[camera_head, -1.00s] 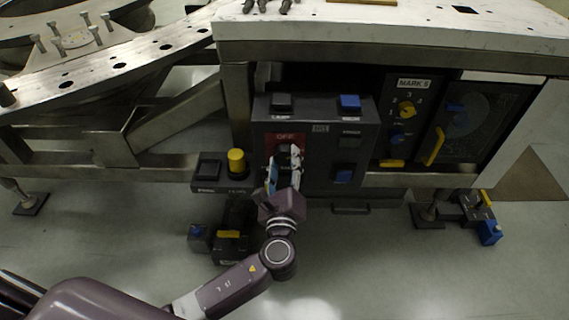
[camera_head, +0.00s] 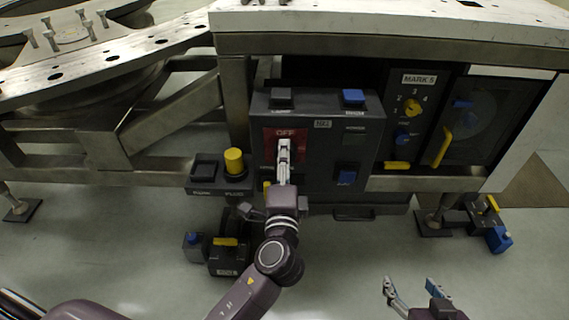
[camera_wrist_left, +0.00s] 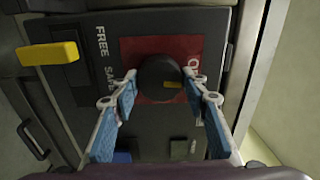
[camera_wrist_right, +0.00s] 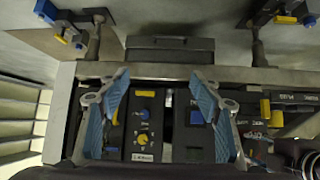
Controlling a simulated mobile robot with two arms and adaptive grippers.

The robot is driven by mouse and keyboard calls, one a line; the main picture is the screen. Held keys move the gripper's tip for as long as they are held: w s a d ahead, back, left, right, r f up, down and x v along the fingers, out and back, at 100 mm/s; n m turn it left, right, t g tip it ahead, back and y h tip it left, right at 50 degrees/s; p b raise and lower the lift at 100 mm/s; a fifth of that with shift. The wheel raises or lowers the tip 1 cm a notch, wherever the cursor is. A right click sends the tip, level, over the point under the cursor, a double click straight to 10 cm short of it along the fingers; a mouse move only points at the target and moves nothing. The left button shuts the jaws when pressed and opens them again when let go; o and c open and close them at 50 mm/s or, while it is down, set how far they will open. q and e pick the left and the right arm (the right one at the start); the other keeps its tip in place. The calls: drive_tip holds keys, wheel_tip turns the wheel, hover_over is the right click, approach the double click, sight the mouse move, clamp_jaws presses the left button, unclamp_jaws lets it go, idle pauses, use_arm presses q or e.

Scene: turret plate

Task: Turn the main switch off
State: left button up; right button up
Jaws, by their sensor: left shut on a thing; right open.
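The main switch is a round black knob (camera_wrist_left: 157,80) with a short yellow mark, on a red plate (camera_wrist_left: 178,49) in the left wrist view. The mark points right, toward the side with the partly hidden OFF lettering. In the head view the red plate (camera_head: 270,135) sits on the dark control box, with OFF along its top. My left gripper (camera_head: 284,146) is shut on the knob, one finger on each side, and hides most of it from the head. My right gripper (camera_head: 410,284) is open and empty, low at the right, well away from the box.
The box carries blue buttons (camera_head: 353,97) and black ones (camera_head: 281,97). A yellow button (camera_head: 234,162) stands at its left and a MARK 5 panel (camera_head: 411,110) at its right. A white tabletop (camera_head: 400,35) overhangs. Small pedal boxes (camera_head: 228,255) lie on the open floor.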

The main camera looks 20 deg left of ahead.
use_arm(q)
drive_tip(key=shift+n+b, duration=0.45)
drive_tip(key=shift+n, duration=0.45)
use_arm(e)
drive_tip(key=w+a+r+t+y, duration=0.1)
drive_tip(key=w+a+r+t, duration=0.1)
drive_tip(key=w+r+t, duration=0.1)
wheel_tip(320, 180, up, 2)
drive_tip(key=shift+w+r, duration=0.2)
drive_tip(key=shift+w, duration=0.35)
use_arm(q)
drive_tip(key=o, duration=1.2)
drive_tip(key=shift+c, duration=0.2)
use_arm(e)
drive_tip(key=shift+d, duration=0.1)
use_arm(q)
drive_tip(key=v, duration=1.2)
